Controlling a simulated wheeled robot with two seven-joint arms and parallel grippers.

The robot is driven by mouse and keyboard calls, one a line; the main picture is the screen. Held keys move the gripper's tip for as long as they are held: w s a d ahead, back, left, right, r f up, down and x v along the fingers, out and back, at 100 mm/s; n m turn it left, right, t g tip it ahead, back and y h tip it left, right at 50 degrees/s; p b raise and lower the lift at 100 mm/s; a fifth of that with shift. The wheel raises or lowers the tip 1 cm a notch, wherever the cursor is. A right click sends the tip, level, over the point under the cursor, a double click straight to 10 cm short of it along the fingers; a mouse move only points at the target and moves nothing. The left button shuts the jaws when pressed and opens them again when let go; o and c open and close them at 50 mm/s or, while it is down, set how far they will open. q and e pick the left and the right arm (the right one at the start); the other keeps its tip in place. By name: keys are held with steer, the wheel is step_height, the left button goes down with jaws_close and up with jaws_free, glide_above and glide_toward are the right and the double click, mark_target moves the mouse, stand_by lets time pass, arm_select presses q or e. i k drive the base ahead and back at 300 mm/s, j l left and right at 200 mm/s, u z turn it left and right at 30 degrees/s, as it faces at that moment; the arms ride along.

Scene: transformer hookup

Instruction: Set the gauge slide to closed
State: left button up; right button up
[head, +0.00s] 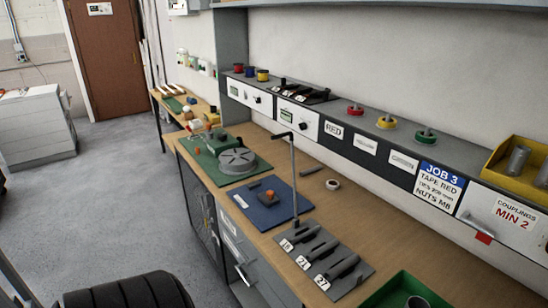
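No part in the head view can be surely told as the gauge slide, so I cannot tell its setting. A blue plate (253,205) lies on the wooden bench, with an orange-topped block (269,198) on it. A thin grey upright post (295,185) with a bent top stands at the plate's right edge. A small red piece (484,237) hangs beneath the white couplings label (507,215), on a thin grey handle-like bar. Neither of my grippers is in view.
A grey rack (342,283) with numbered slots and dark tools sits on the wooden bench (395,250). A green tray (375,302) is at the front. A green plate (205,165) with a grey disc (237,160) is farther left. A yellow bin (500,160) stands on the shelf. Floor at left is open.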

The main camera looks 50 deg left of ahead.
mark_target(268, 198)
steer(key=u, duration=1.7)
steer(key=i+j+u, duration=0.1)
steer(key=j, duration=0.25)
steer(key=i+j+u, duration=0.1)
steer(key=j, duration=0.25)
steer(key=i+j+u, duration=0.15)
steer(key=j, duration=0.15)
steer(key=i+j+u, duration=0.1)
steer(key=j, duration=0.25)
